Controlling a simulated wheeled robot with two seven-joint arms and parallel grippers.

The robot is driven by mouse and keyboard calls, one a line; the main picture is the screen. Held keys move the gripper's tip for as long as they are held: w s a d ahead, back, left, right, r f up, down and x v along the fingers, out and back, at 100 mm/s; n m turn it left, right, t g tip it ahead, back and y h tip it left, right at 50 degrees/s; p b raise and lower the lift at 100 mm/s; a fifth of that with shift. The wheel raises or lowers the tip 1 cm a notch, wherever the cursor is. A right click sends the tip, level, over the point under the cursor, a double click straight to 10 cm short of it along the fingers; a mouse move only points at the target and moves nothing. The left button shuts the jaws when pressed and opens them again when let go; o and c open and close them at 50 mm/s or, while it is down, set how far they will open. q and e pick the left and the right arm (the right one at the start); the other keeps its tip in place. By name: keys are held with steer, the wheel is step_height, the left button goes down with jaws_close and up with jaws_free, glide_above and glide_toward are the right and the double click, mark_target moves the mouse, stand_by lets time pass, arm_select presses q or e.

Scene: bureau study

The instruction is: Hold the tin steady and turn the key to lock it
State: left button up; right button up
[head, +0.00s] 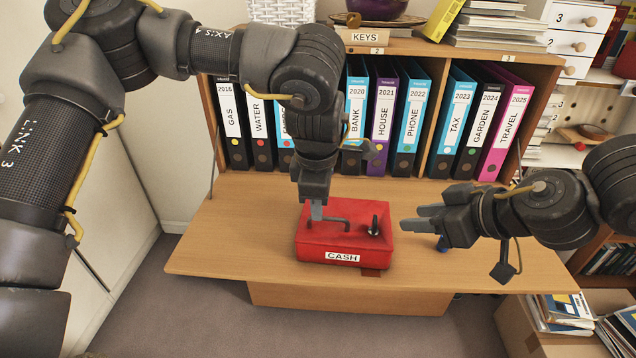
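The red cash tin (312,242) sits closed on the desk flap, with a "CASH" label on its front. A grey handle (340,221) is on its lid. A dark upright key (374,225) stands on the right part of the lid. My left gripper (317,212) points straight down over the left end of the handle; its fingers overlap in view, so I cannot tell whether they grip it. My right gripper (408,218) points left, just right of the tin and apart from the key. Its fingers look parted, with nothing between them.
The wooden desk flap (225,240) is mostly clear around the tin. A box of books (560,320) is at the lower right.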

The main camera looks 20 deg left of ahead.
arm_select(q)
steer(key=shift+w+f, duration=0.25)
steer(key=shift+f, duration=0.9)
steer(key=shift+w+f, duration=0.2)
steer(key=shift+f, duration=0.9)
jaws_close()
jaws_free()
steer(key=r, duration=0.4)
steer(key=s+r, duration=0.1)
steer(key=r, duration=0.3)
steer(key=s+r, duration=0.1)
steer(key=r, duration=0.3)
steer(key=shift+s+d, duration=0.1)
steer(key=shift+d, duration=0.05)
